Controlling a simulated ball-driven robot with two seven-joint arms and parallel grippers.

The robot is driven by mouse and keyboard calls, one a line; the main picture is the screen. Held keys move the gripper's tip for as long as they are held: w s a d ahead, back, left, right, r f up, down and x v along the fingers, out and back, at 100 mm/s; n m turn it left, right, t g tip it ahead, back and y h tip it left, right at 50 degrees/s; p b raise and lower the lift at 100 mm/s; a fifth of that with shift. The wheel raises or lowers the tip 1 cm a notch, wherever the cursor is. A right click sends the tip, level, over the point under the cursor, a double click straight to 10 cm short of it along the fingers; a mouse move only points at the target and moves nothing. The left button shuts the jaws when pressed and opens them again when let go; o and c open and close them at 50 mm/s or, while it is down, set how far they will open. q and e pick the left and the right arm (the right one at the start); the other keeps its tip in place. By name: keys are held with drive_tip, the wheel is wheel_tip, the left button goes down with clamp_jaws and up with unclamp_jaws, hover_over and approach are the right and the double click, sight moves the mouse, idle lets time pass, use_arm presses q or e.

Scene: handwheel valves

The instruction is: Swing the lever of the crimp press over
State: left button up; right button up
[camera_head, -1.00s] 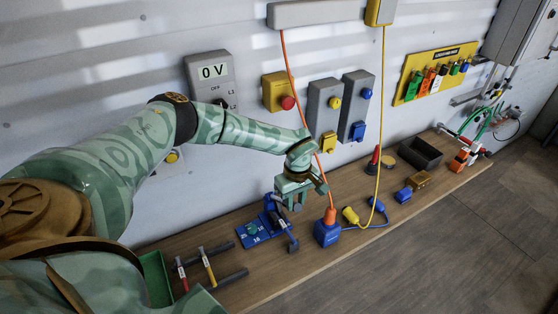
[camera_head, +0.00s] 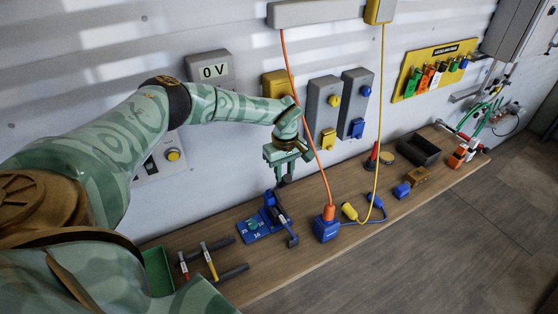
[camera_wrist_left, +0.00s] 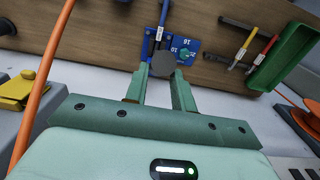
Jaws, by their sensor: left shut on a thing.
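The crimp press (camera_head: 257,227) stands on the bench as a blue plate with marks and a dark arm. Its blue plate also shows in the left wrist view (camera_wrist_left: 187,45). My left gripper (camera_head: 285,182) is above and slightly right of the press. In the left wrist view my left gripper (camera_wrist_left: 162,75) is shut on a dark grey round end (camera_wrist_left: 163,62), which looks like the knob of the press lever. Most of the lever below it is hidden or too small to make out. My right gripper is not in view.
A blue box (camera_head: 327,229) with an orange plug and cable stands right of the press. A yellow cable (camera_head: 379,120) hangs farther right. Two hammer-like tools (camera_head: 209,262) and a green tray (camera_head: 157,277) lie left. Control boxes line the wall behind.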

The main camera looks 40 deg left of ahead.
use_arm(q)
drive_tip(key=o, duration=0.4)
drive_tip(key=shift+w+a+r, duration=0.1)
drive_tip(key=shift+w+a, duration=0.05)
drive_tip(key=shift+a, duration=0.25)
drive_tip(key=shift+c, duration=0.2)
drive_tip(key=o, duration=0.4)
drive_tip(key=shift+d+r+p, duration=0.1)
drive_tip(key=shift+r+p, duration=0.35)
drive_tip(key=shift+p, duration=0.05)
wheel_tip(320, 180, up, 6)
drive_tip(key=p, duration=0.6)
drive_tip(key=shift+r, duration=0.15)
wheel_tip(320, 180, up, 16)
drive_tip(key=shift+b, duration=1.15)
